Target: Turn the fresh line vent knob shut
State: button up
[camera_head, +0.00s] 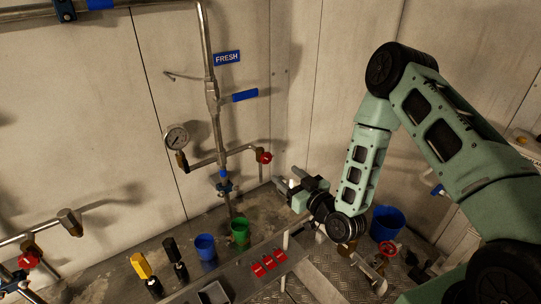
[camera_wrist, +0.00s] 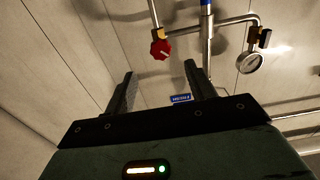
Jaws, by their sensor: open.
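The fresh line vent knob is a red knob (camera_head: 264,157) at the right end of the side pipe below the blue FRESH sign (camera_head: 227,58). In the wrist view the red knob (camera_wrist: 160,49) shows beyond the fingertips, roughly in line with the gap between them. My gripper (camera_head: 284,187) is below and right of the knob in the head view, apart from it. In the wrist view my gripper (camera_wrist: 160,68) has its two fingers spread with nothing between them.
A pressure gauge (camera_head: 176,137) and a blue lever (camera_head: 245,95) are on the same pipework. Blue (camera_head: 205,246) and green (camera_head: 240,231) cups and yellow-topped (camera_head: 141,266) and black bottles stand on the bench below. A blue bucket (camera_head: 387,223) and red handwheel (camera_head: 388,249) are at right.

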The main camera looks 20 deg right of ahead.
aim_at(268, 160)
jog(key=p+x, duration=0.3)
jog(key=x, duration=0.6)
jog(key=shift+w+a, duration=0.1)
jog(key=shift+w, duration=0.1)
jog(key=c, duration=1)
